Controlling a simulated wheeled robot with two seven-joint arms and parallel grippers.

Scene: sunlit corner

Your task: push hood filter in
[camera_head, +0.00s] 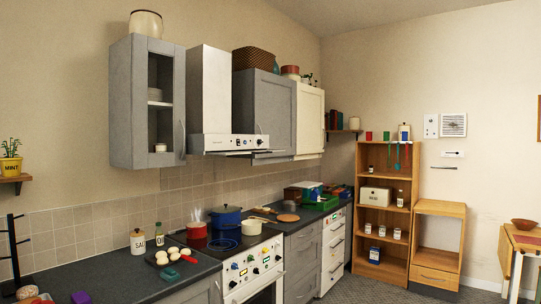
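The white range hood (209,95) hangs on the wall between grey cabinets in the head view. Its front panel (236,142) carries small buttons and knobs. A thin dark slab, apparently the hood filter (252,153), sticks out a little below and in front of the panel's lower edge. How far it reaches inside the hood is hidden. Neither of my grippers shows in this view.
Below the hood, a red pot (196,232) and a blue pot (226,219) stand on the stove. A grey glass-door cabinet (132,100) hangs left of the hood, a grey cabinet (273,112) right. Air in front of the hood looks clear.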

